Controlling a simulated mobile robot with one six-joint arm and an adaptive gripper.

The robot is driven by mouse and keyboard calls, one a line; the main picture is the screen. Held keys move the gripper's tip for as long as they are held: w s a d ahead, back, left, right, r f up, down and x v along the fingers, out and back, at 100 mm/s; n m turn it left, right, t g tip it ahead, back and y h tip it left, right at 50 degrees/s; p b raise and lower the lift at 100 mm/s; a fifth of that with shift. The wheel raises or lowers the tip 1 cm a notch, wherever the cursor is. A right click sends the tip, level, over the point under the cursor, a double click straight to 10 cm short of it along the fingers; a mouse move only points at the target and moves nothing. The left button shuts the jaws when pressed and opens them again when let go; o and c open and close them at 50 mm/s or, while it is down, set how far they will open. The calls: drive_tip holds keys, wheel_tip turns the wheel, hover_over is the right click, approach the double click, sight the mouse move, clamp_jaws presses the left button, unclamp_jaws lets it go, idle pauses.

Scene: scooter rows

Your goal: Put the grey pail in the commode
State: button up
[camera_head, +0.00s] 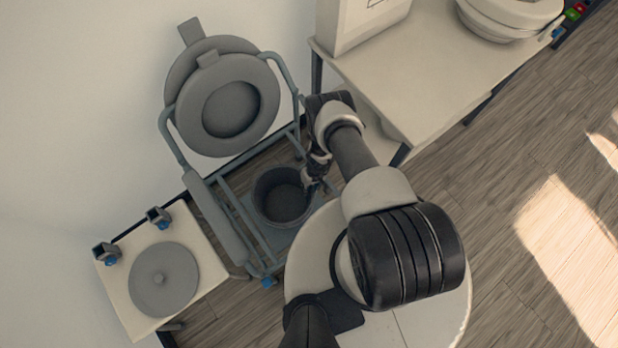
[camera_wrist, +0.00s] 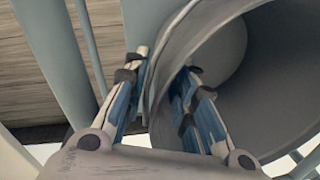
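The grey pail (camera_head: 284,196) is open-topped and sits upright, or nearly so, within the lower frame of the commode in the head view. The commode (camera_head: 222,212) has blue-grey tubes, with its seat and lid (camera_head: 225,100) raised at the back. My gripper (camera_head: 316,180) is at the right rim of the pail. In the wrist view my gripper (camera_wrist: 163,72) straddles the wall of the pail (camera_wrist: 262,75), one finger outside and one inside, and looks shut on it. Whether the pail rests on its support is hidden.
A low table (camera_head: 135,312) at the lower left bears a round grey lid (camera_head: 163,280) and two small dark clamps. A pale table (camera_head: 425,75) at the upper right bears a white box (camera_head: 358,25) and a rounded white vessel (camera_head: 510,15). Wooden floor lies open at the right.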

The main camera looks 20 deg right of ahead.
wheel_tip(320, 180, up, 10)
drive_tip(key=d+p, duration=0.1)
drive_tip(key=p, duration=0.6)
drive_tip(key=shift+d+f, duration=0.15)
drive_tip(key=shift+d, duration=0.05)
